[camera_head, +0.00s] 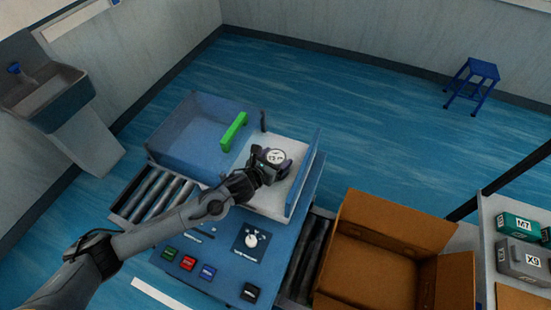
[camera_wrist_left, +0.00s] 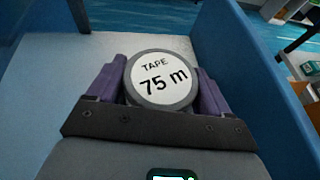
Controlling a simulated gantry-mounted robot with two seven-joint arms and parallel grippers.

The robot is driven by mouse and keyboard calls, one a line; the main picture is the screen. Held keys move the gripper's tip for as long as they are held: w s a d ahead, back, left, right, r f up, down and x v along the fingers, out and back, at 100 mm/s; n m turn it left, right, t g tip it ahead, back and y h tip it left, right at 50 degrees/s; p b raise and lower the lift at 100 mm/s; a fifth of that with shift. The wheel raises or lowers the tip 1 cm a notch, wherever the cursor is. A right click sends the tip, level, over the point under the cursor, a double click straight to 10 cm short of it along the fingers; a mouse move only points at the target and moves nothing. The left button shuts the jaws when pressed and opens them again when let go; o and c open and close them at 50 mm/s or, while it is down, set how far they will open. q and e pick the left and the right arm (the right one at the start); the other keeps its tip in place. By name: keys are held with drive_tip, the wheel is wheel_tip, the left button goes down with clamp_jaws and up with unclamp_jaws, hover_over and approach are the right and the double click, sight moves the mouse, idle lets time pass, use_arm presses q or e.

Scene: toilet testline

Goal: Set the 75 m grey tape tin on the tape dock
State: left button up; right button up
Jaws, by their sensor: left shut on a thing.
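The grey tape tin (camera_head: 274,156) is round, with a white top label. In the left wrist view the tin (camera_wrist_left: 161,79) reads "TAPE 75 m". My left gripper (camera_head: 272,164) is shut on it, with a purple finger on either side. The tin is over the pale bed of the blue machine (camera_head: 225,260); I cannot tell the gap below it. I cannot pick out the tape dock for certain. A dark blue square panel with a white round piece (camera_head: 251,240) and small unreadable lettering is on the machine's front. My right gripper is not in view.
A blue side wall (camera_head: 303,180) stands right of the pale bed (camera_head: 263,200). A green bar (camera_head: 234,131) and a clear blue bin (camera_head: 190,135) are at its left. An open cardboard box (camera_head: 375,240) is at the right. Coloured buttons line the machine's front.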

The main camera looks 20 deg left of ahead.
use_arm(q)
drive_tip(key=shift+f, duration=0.25)
drive_tip(key=o, duration=1)
drive_tip(key=shift+c, duration=0.2)
